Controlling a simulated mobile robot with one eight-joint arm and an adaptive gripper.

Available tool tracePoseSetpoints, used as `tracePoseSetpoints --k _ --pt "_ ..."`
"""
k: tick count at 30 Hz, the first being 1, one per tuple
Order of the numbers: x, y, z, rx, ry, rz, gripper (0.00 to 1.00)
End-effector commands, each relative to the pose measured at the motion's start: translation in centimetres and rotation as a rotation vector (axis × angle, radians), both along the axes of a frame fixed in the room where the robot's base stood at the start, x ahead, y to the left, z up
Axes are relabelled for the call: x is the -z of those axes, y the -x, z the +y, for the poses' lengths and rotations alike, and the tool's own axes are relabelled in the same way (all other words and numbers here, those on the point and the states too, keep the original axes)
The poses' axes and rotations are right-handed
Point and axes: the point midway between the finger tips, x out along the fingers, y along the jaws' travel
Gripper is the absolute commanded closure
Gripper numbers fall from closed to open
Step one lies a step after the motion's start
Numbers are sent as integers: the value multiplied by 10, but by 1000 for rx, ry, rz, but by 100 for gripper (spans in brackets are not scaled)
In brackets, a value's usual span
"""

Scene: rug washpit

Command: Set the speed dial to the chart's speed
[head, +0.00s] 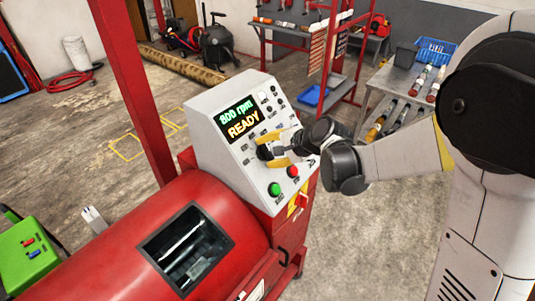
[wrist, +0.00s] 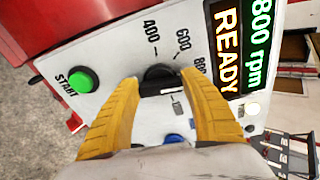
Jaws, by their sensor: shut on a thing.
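The black speed dial (head: 263,153) is on the sloped white control panel (head: 215,125) of a red machine. The wrist view shows the dial (wrist: 158,73) with marks 400, 600 and 800 around it. My gripper (head: 269,151) has its yellow fingers on both sides of the dial, shut on it; they also show in the wrist view (wrist: 164,86). The panel's display (head: 240,118) reads "800 rpm" in green and "READY" in orange. The dial's exact pointer direction is hard to tell. I see no readable speed chart.
A green START button (wrist: 83,79) and a red button (head: 293,171) are below the dial. The red drum (head: 110,245) with a dark window lies in front. A red shelf rack and a grey bench (head: 375,85) stand behind. Concrete floor is open at right.

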Motion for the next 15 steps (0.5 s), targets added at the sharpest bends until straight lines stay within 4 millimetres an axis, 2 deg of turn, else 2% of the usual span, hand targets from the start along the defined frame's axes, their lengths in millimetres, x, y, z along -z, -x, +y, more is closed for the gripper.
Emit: tracePoseSetpoints --k 15 --pt "3 1 -2 -309 227 -290 78"
